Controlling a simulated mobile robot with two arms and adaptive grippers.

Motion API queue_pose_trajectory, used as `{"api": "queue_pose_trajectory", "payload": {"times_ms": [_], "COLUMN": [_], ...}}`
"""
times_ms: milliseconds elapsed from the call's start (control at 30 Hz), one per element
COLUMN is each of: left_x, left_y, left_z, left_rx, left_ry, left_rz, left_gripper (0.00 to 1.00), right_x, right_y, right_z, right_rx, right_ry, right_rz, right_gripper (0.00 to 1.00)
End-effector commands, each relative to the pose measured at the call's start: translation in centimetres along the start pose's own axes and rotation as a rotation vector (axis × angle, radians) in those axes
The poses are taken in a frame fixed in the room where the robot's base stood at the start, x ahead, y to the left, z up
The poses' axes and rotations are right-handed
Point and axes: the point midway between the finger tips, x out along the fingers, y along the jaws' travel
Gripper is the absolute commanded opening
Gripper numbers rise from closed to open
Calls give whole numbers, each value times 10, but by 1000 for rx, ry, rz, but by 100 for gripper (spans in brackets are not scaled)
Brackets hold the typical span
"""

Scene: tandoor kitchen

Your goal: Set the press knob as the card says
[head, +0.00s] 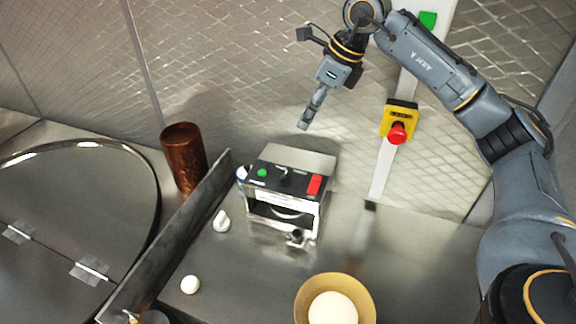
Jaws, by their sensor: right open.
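The press (284,196) is a small steel box on the counter with a sloped dark panel. The panel carries a green button (262,173), a small dark knob (285,178) near its middle, and a red switch (314,184) at right. The knob's pointer and the panel marks are too small to read. I cannot make out a card. My right gripper (306,118) is open and empty, pointing down above and behind the press, apart from it. Its fingers show nearly edge-on. My left gripper is not in view.
A copper tumbler (184,156) stands behind a raised steel strip (170,236) at left. Small white pieces (190,285) lie left of the press. A bowl with a pale ball (333,309) is in front. A yellow box with a red button (397,132) is on the wall post.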

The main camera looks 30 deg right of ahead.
Motion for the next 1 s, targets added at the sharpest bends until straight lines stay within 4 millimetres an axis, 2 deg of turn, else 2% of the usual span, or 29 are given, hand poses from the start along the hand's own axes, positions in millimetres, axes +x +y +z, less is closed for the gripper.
{"api": "queue_pose_trajectory", "payload": {"times_ms": [33,100,333,500,733,833,1000], "left_x": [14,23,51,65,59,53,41], "left_y": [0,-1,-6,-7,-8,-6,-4], "left_z": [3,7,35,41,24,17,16], "left_rx": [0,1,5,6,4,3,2], "left_ry": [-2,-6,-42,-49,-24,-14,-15], "left_rz": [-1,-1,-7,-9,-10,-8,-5], "left_gripper": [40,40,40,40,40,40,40], "right_x": [13,21,49,62,78,96,133], "right_y": [0,0,0,0,1,1,1], "right_z": [-5,-8,-20,-25,-24,-25,-24], "right_rx": [-1,-1,-1,-1,-1,-1,0], "right_ry": [0,-1,-1,-2,1,3,3], "right_rz": [0,1,1,1,2,5,5], "right_gripper": [57,57,57,57,57,57,57]}}
